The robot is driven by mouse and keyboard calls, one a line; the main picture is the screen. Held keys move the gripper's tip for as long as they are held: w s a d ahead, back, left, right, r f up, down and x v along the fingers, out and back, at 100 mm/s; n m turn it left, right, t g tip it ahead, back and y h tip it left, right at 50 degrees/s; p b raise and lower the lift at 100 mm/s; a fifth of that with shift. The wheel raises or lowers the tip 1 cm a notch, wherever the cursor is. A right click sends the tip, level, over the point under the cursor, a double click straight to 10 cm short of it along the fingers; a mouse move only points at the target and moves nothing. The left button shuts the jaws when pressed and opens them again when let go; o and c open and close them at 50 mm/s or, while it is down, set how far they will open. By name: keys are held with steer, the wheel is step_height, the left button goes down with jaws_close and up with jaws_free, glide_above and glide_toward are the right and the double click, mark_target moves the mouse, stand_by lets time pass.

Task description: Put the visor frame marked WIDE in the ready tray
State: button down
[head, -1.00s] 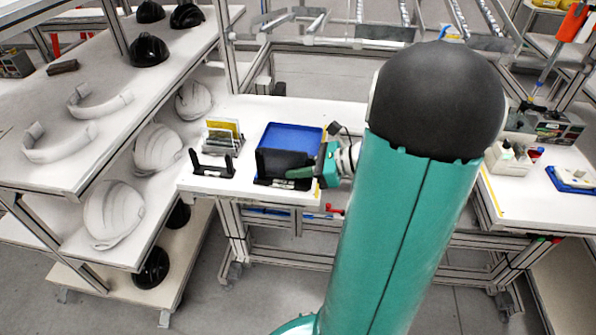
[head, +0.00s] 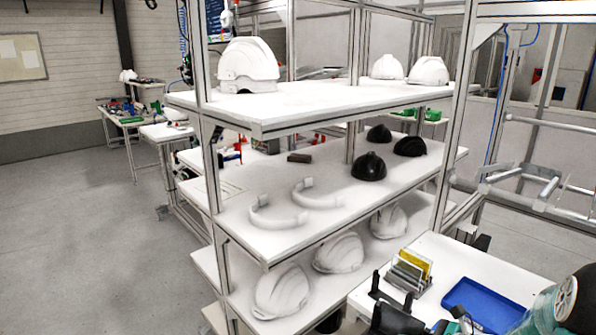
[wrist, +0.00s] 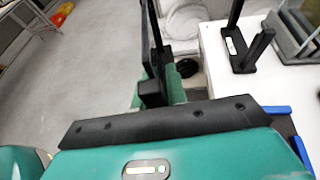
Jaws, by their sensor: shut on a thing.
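My gripper (wrist: 168,88) is shut on a dark, thin, frame-like piece (wrist: 152,55), which stands upright in the wrist view; no marking on it can be read. In the head view this black piece (head: 397,320) is at the bottom edge, in front of the blue tray and partly cut off. The blue tray (head: 485,305) looks empty in its visible part; only a blue edge shows in the wrist view (wrist: 302,155).
A card rack (head: 408,272) with yellow and grey sheets stands behind the holder on the white table (head: 450,262). Left is a tall shelf (head: 290,105) with white helmets (head: 247,65), black shells (head: 368,166) and white curved bands (head: 315,192). Open floor lies far left.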

steer(key=w+a+f, duration=0.2)
steer(key=a+f, duration=0.2)
steer(key=a, duration=0.2)
steer(key=w+a+f+n+g+y, duration=0.1)
steer(key=w+a+f, duration=0.1)
steer(key=a+f, duration=0.2)
steer(key=a, duration=0.2)
steer(key=shift+w+a+f+n, duration=0.25)
steer(key=shift+a+n, duration=0.05)
